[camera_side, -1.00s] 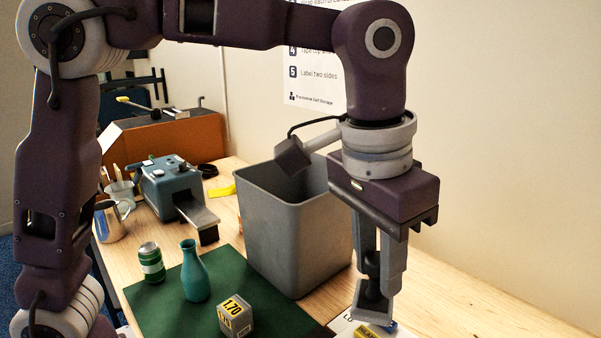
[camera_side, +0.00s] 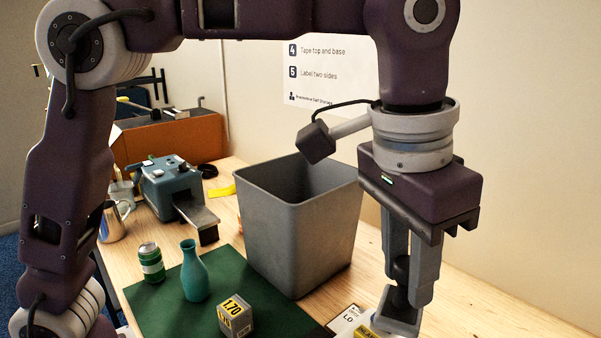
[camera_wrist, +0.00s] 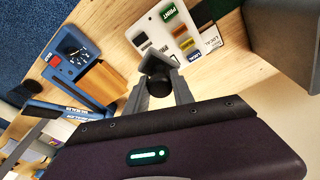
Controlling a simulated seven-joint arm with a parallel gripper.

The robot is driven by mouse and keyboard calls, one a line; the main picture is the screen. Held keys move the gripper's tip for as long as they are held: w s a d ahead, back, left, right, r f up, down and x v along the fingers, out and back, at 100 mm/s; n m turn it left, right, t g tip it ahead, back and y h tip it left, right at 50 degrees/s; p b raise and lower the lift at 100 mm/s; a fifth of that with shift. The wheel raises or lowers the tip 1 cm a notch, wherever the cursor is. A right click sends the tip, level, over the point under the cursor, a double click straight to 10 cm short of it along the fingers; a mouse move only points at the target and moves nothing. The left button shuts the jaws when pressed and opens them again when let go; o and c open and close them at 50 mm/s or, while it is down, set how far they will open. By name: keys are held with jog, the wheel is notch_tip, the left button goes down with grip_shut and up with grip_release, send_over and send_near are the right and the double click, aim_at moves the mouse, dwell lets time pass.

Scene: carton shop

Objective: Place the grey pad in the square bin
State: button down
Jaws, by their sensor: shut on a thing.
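My gripper (camera_side: 408,290) is to the right of the square bin, pointing down, and shut on a small grey piece with a dark rounded grip. I take this for the grey pad (camera_side: 396,316). Its grey end also shows beyond the fingertips in the wrist view (camera_wrist: 156,58). The fingers hide part of it. The square bin (camera_side: 298,235) is tall, grey and open-topped, standing at the back of the table. Its floor is hidden. A grey side of it shows at the upper right of the wrist view (camera_wrist: 287,40).
A white board with coloured labelled pieces (camera_wrist: 203,47) lies below my gripper. A blue machine (camera_side: 172,188) is behind. Bare table lies right of the bin.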

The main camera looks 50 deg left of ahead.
jog(key=w+a+n+g+y, duration=0.1)
jog(key=w+a+n, duration=0.3)
jog(key=a+n, duration=0.55)
jog(key=w+a+n+y, duration=0.1)
jog(key=w+a+n, duration=0.3)
jog(key=a+n, duration=0.55)
jog(key=w+a+n+g, duration=0.1)
jog(key=w+a+n, duration=0.4)
jog(key=a, duration=0.8)
jog(key=a+f+n, duration=0.2)
jog(key=f+n, duration=0.2)
jog(key=f, duration=0.4)
jog(key=w+a+f+n, duration=0.1)
jog(key=f+n, duration=0.3)
jog(key=f, duration=0.5)
jog(key=a+f+n+g, duration=0.1)
jog(key=a+f+n, duration=0.2)
jog(key=f, duration=0.5)
jog(key=shift+w+f+n+h, duration=0.15)
jog(key=shift+f+n+h, duration=0.25)
jog(key=shift+n, duration=0.2)
jog(key=c, duration=1.1)
grip_release()
